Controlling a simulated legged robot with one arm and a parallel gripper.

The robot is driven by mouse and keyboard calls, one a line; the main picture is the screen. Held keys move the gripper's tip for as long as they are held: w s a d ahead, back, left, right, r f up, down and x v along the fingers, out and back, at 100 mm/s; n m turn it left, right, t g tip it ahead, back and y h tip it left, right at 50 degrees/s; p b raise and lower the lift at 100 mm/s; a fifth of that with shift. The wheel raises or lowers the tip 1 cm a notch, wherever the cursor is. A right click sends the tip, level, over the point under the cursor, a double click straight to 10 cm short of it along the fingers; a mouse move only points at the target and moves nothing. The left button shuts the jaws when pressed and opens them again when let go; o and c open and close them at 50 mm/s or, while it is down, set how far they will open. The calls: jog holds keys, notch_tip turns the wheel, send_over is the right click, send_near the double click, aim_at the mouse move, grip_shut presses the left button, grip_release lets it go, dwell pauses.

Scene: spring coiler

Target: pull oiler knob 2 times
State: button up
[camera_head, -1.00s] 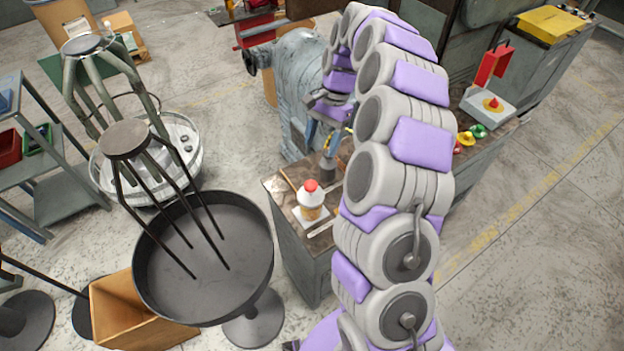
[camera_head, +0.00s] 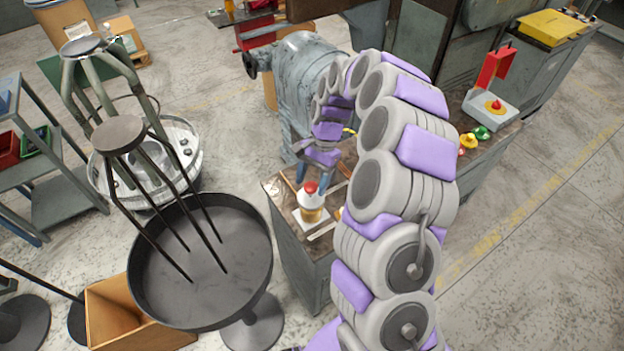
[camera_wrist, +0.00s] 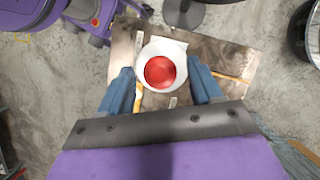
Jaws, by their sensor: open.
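The oiler is a white bottle (camera_head: 311,204) with a red knob (camera_head: 310,188) on top and an orange band, upright on a white pad at the near end of the bench top. In the wrist view the red knob (camera_wrist: 160,72) shows from above, inside the white round body (camera_wrist: 162,51). My gripper (camera_head: 312,181) is above and just behind the oiler. Its blue fingers (camera_wrist: 163,90) are open, one on each side of the knob in the wrist view. I cannot tell whether they touch anything.
The bench top (camera_head: 278,190) carries the oiler near its corner. A black round tray (camera_head: 240,240) on a stand is close on the left. A grey machine (camera_head: 306,85) stands behind.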

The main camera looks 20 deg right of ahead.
grip_shut()
dwell(0.5)
jog(key=shift+r, duration=0.1)
